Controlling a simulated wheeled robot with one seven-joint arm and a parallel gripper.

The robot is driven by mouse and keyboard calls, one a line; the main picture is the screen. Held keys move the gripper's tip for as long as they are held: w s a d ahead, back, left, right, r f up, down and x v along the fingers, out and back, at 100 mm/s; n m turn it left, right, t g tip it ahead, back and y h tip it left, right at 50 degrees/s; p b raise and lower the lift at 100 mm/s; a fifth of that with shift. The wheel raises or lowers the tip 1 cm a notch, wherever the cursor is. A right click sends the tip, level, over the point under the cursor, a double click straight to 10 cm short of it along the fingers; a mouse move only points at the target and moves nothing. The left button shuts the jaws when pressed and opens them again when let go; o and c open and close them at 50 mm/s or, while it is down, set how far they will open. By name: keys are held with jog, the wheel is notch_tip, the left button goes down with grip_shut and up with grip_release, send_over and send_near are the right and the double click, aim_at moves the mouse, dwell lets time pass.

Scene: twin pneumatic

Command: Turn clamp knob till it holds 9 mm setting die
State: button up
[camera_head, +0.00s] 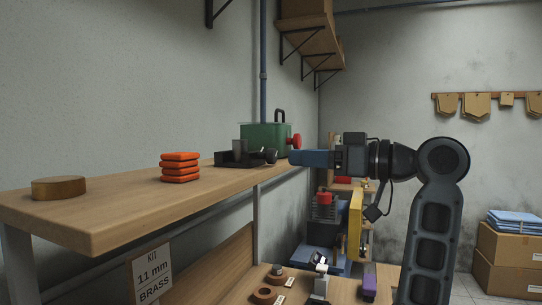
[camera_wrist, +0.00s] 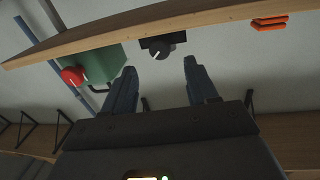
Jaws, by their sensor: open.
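The black clamp (camera_head: 232,159) sits on the upper wooden shelf, with a grey upright piece beside it. I cannot tell whether that piece is a jaw or the 9 mm setting die. The clamp's black knob (camera_head: 270,155) faces right, towards my gripper (camera_head: 293,157). In the wrist view the knob (camera_wrist: 163,50) carries a pale pointer line and shows between the fingertips of my gripper (camera_wrist: 160,66), beyond them. My gripper is open and empty, with a visible gap between it and the knob. The gap between the clamp's jaws is hidden.
A green box (camera_head: 258,138) with a red knob (camera_head: 294,141) stands close behind the clamp. An orange stack (camera_head: 180,167) and a brass disc (camera_head: 59,188) lie further along the shelf (camera_head: 130,208). A tag (camera_head: 153,274) reads "KIT 11 mm BRASS". A lower bench holds small parts.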

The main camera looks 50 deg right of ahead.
aim_at(275, 154)
jog(key=p+x, duration=0.1)
jog(key=x, duration=0.5)
jog(key=shift+w, duration=0.25)
jog(key=shift+c, duration=0.4)
jog(key=c, duration=1)
jog(key=shift+o, duration=0.2)
jog(key=shift+r+m+p, duration=0.15)
jog(key=shift+m+p, duration=0.25)
jog(key=shift+p, duration=0.25)
jog(key=shift+m, duration=0.3)
jog(key=o, duration=1)
jog(key=shift+o, duration=0.2)
